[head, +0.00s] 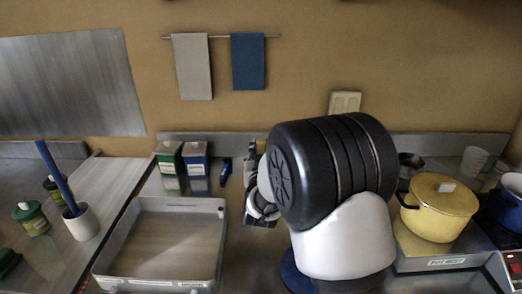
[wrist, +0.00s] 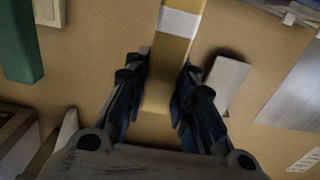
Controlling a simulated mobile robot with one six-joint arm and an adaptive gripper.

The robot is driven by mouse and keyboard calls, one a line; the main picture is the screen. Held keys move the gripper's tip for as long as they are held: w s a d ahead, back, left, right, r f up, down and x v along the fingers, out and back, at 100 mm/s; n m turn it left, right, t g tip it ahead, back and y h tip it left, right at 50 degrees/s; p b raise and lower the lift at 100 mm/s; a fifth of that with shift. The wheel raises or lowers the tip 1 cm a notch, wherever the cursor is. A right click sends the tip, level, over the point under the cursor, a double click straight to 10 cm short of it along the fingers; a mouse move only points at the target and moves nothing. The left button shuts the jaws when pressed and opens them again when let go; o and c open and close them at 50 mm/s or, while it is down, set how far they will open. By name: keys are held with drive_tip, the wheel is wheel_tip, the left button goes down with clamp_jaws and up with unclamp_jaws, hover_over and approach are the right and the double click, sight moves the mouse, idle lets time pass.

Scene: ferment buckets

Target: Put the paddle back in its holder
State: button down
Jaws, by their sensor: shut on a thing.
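My gripper (wrist: 164,92) is shut on a long, flat, yellow-tan paddle (wrist: 180,50) with a white band across it. The paddle runs up out of the top of the wrist view, so its far end is hidden there. In the head view my gripper (head: 262,206) is low beside my arm, right of the grey tray, and largely hidden by the arm. A small yellow-tan piece (head: 261,146) shows just above it, possibly part of the paddle. A white cup (head: 81,222) at the left holds an upright, leaning blue stick (head: 56,176). I cannot tell which thing is the paddle's holder.
A shallow grey tray (head: 215,240) stands left of my gripper and looks empty. Behind it are a green box (head: 170,165) and a blue box (head: 196,166). A yellow pot (head: 440,208) stands on a scale at the right. Green-lidded jars (head: 30,218) stand at the left.

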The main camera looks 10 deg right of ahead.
drive_tip(key=c, duration=1.3)
unclamp_jaws()
drive_tip(key=s, duration=0.4)
drive_tip(key=s+a, duration=0.1)
drive_tip(key=s, duration=0.3)
drive_tip(key=s+a, duration=0.1)
drive_tip(key=s, duration=0.2)
drive_tip(key=shift+s+a, duration=0.15)
drive_tip(key=shift+s, duration=0.25)
